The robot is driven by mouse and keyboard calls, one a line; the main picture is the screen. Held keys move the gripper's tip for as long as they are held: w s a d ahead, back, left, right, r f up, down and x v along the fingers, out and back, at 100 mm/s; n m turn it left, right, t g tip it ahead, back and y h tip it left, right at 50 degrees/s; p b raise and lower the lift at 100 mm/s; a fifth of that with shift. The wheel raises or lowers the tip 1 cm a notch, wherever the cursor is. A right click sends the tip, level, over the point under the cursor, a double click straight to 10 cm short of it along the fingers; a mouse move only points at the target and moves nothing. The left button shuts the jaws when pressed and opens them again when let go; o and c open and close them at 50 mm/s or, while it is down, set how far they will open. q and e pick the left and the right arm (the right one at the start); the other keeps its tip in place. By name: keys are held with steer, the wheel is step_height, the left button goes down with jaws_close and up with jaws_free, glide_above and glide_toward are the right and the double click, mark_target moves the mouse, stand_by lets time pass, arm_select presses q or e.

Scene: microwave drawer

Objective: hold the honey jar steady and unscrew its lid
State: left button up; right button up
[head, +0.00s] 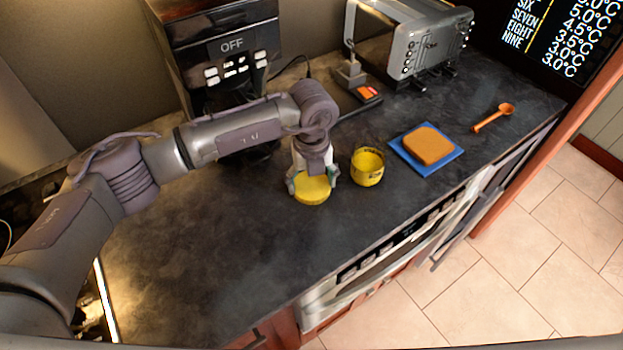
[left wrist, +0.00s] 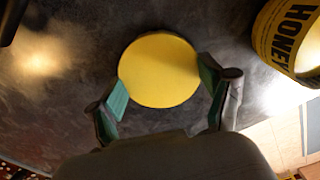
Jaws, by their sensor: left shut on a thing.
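The honey jar (head: 368,168) stands upright and open on the dark counter, with yellow honey showing at its top. Its HONEY label shows at the upper right of the left wrist view (left wrist: 283,38). The round yellow lid (head: 312,191) is off the jar, to its left, at or just above the counter. My left gripper (head: 314,183) is shut on the lid, with a green-padded finger on each side of it, as the left wrist view shows around the lid (left wrist: 159,70). I cannot tell if the lid touches the counter. My right gripper is not in view.
A slice of bread (head: 430,146) lies on a blue square (head: 404,162) right of the jar. An orange spoon (head: 492,118) lies farther right. A black appliance reading OFF (head: 232,46) and a silver toaster (head: 418,50) stand behind. The counter's front left (head: 215,255) is clear.

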mark_target(312, 185)
arm_select(q)
steer(key=shift+f, duration=0.15)
steer(key=o, duration=1.2)
step_height(312, 185, up, 12)
steer(key=b, duration=0.3)
steer(key=shift+r, duration=0.2)
